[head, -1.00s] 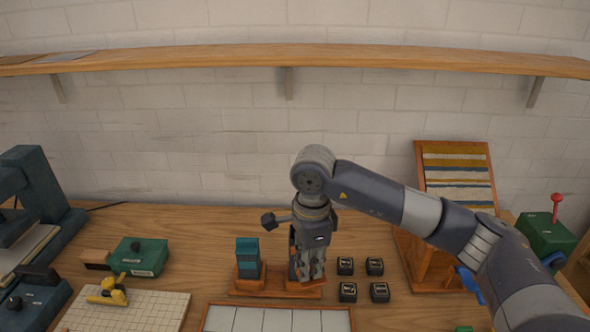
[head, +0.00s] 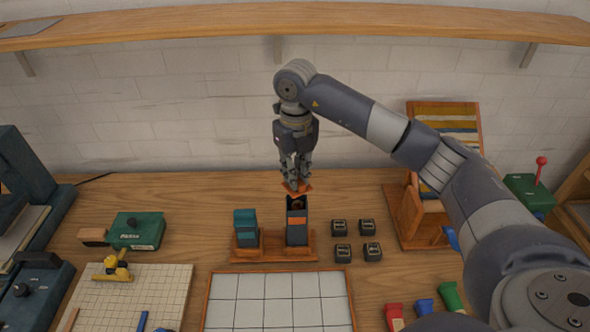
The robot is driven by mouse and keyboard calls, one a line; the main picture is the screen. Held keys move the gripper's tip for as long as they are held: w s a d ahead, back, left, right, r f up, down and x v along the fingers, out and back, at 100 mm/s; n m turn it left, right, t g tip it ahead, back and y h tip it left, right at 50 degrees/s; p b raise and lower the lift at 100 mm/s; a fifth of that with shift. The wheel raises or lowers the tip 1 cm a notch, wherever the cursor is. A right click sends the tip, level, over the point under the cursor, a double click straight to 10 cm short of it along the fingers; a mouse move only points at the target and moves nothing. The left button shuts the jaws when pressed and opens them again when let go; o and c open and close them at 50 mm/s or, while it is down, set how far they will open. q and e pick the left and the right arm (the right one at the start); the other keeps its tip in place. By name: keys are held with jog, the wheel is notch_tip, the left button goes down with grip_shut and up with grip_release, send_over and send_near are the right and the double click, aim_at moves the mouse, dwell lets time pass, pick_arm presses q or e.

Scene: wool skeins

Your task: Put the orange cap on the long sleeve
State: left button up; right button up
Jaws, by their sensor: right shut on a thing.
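My right gripper (head: 296,178) is shut on the orange cap (head: 297,188) and holds it just above a tall dark sleeve (head: 297,225). The sleeve has an orange band, stands upright in a wooden stand (head: 273,254), and its top looks open. A small gap seems to show between cap and sleeve. A shorter teal sleeve (head: 246,228) stands beside it, on the left of the same stand. The gripper fingers partly hide the cap. My left gripper is not in view.
A white gridded tray (head: 209,298) lies in front of the stand. Several small black blocks (head: 341,253) sit to its right. A wooden rack (head: 411,225) stands further right, and a green box (head: 137,230) lies left. Red, blue and green items (head: 424,306) lie at the front right.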

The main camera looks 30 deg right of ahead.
jog(key=shift+f, duration=0.6)
notch_tip(320, 180, down, 3)
jog(key=shift+r+b, duration=0.2)
jog(key=shift+b, duration=0.85)
jog(key=shift+w+f+b, duration=0.1)
jog(key=shift+f+b, duration=0.4)
jog(key=shift+f, duration=0.25)
jog(key=shift+f+b, duration=0.15)
jog(key=shift+b, duration=0.3)
dwell(0.5)
jog(key=o, duration=1.4)
jog(key=shift+c, duration=0.2)
